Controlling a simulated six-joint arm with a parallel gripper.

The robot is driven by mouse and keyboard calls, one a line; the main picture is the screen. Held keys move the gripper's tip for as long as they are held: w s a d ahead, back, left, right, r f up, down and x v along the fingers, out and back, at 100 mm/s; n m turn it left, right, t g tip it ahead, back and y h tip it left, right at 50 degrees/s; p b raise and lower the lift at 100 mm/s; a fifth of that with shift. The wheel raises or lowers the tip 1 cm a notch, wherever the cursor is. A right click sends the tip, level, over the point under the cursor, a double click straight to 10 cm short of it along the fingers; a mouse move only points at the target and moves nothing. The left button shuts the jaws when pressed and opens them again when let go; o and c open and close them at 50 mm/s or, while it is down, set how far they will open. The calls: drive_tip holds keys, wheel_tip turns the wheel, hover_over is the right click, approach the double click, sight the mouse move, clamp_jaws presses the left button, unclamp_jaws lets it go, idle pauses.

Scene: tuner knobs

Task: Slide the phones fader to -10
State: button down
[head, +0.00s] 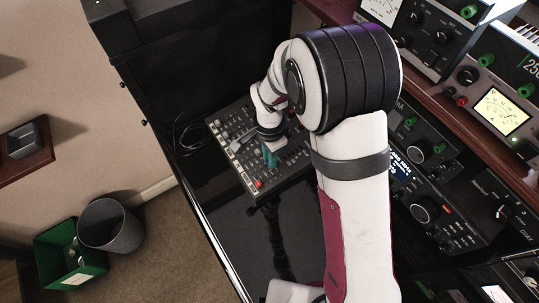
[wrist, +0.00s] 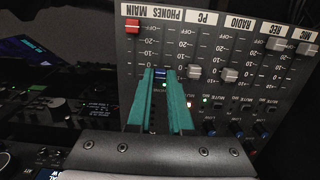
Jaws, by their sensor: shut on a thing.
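The mixer panel (wrist: 215,45) appears upside down in the wrist view, with labels MAIN, PHONES, PC and RADIO along its top. The phones fader (wrist: 160,72) has a blue cap. It sits low in its slot in this view, around the 0 mark and below the -10 mark. My gripper (wrist: 161,73) has green fingers, shut on the blue cap from both sides. The fingers hide the lower part of the slot. In the head view my gripper (head: 269,157) reaches down onto the mixer (head: 226,126), and the phones cap cannot be made out there.
The red main fader (wrist: 132,26) stands left of the phones slot. The white PC fader (wrist: 195,72) is close to my right finger, with the radio fader (wrist: 230,75) beyond. Mute buttons and knobs lie below. Rack equipment (head: 430,160) stands right of my arm.

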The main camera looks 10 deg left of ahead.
sight(261, 169)
drive_tip(key=shift+s+a+f, duration=0.1)
drive_tip(key=shift+s+a, duration=0.75)
drive_tip(key=shift+s, duration=0.05)
drive_tip(key=c, duration=0.8)
unclamp_jaws()
wheel_tip(261, 169, up, 16)
drive_tip(key=shift+f, duration=0.1)
